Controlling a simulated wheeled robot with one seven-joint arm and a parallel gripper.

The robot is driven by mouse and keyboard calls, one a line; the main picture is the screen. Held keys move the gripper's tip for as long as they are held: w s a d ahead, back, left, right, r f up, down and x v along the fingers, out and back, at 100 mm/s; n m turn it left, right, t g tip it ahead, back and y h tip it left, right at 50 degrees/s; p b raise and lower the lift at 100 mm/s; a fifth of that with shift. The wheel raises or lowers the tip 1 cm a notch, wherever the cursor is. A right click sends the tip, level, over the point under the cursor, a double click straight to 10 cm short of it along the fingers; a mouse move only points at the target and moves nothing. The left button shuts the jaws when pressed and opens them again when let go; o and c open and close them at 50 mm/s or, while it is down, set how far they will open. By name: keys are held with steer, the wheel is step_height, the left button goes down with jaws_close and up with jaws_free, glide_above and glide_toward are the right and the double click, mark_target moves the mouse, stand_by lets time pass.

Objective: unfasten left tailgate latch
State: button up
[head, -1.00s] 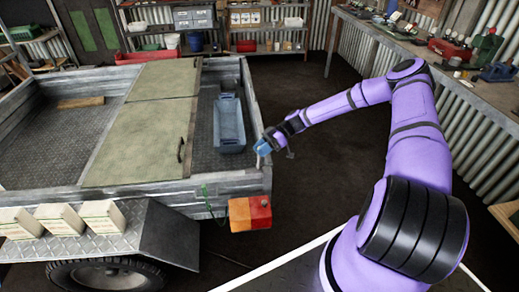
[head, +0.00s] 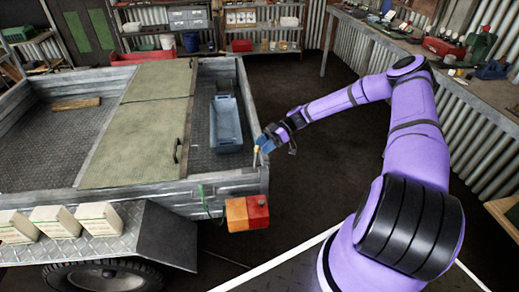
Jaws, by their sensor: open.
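The trailer (head: 165,190) stands at the left with its side wall toward me. Its tailgate (head: 249,110) is the upright panel along the right end of the bed. A small pale latch (head: 256,157) shows at the near corner, where the tailgate meets the side wall. My gripper (head: 261,148) is at this corner, just above and beside the latch. It is open, with its blue fingers pointing down and left. The fingertips are too small to tell whether they touch the latch.
A red and orange tail light (head: 247,213) hangs below the corner. A blue tray (head: 226,123) and a greenish board (head: 140,125) lie in the trailer. White boxes (head: 55,221) sit on the fender. A workbench (head: 400,40) lines the right wall. Dark floor behind the tailgate is clear.

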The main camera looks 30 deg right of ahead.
steer(key=v, duration=0.8)
steer(key=shift+d, duration=0.25)
steer(key=shift+r, duration=0.1)
steer(key=s+a+r+m+h, duration=0.3)
steer(key=s+r+h, duration=0.1)
steer(key=r, duration=0.6)
steer(key=s+a+r+m+h, duration=0.2)
steer(key=s+a+r+h, duration=0.25)
steer(key=r, duration=0.65)
steer(key=s+a+r+m+h, duration=0.3)
steer(key=s+r+h, duration=0.1)
steer(key=r, duration=0.6)
steer(key=s+a+r+m+t, duration=0.1)
steer(key=s+r+m+t, duration=0.1)
steer(key=s+r, duration=0.2)
steer(key=s+a+r+m+t, duration=0.1)
steer(key=s+r+m+t, duration=0.1)
steer(key=s, duration=0.9)
steer(key=s+a+r+m+t+h, duration=0.1)
steer(key=s+r+m+t, duration=0.1)
steer(key=s+r, duration=0.4)
steer(key=shift+s+r+m+t, duration=0.25)
steer(key=shift+s+m+t, duration=0.15)
steer(key=shift+s+m, duration=0.4)
steer(key=shift+s+a, duration=0.1)
steer(key=shift+c, duration=0.3)
